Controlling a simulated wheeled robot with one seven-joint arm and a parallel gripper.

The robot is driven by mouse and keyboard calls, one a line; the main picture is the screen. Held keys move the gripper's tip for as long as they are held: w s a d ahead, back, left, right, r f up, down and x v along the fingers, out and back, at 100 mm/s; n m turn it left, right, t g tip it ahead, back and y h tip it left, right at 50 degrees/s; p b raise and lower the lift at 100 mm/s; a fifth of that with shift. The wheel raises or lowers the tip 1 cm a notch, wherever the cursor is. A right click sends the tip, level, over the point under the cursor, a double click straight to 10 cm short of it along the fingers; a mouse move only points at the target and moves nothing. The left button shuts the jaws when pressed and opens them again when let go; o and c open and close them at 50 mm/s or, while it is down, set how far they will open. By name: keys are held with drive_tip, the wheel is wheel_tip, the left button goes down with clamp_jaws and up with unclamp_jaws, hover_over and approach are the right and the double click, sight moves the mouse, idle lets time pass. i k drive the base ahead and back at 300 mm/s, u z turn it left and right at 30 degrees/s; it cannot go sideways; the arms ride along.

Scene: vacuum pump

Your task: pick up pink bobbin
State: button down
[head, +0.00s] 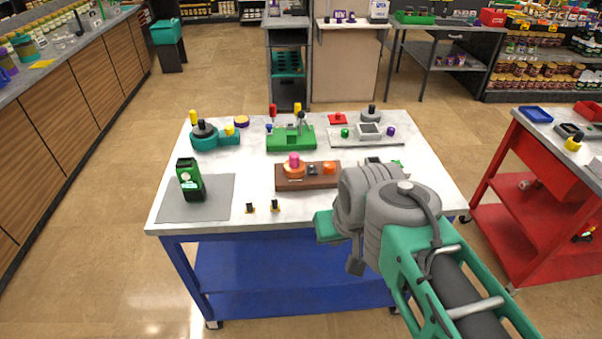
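A pink bobbin-like piece (294,159) stands upright on an orange round part (294,170) at the left end of a brown block (308,183). The block lies in the middle of the white-topped table (300,218). My gripper (355,266) is at the table's front edge, to the right of and nearer than the pink piece, and well apart from it. My wrist covers much of the gripper, so I cannot see whether its fingers are open or shut.
A green-black device (190,180) stands on a grey mat (178,213) at left. Two small black-and-yellow pieces (275,206) stand in front. Teal (207,136), green (291,140) and grey (365,133) assemblies line the back. A red cart (550,175) stands at right.

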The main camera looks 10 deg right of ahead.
sight(295, 167)
drive_tip(key=z, duration=0.85)
drive_tip(key=i, duration=0.6)
drive_tip(key=u, duration=3.1)
drive_tip(key=k, duration=0.6)
drive_tip(key=z, duration=0.25)
drive_tip(key=i, duration=0.5)
drive_tip(key=z, duration=0.1)
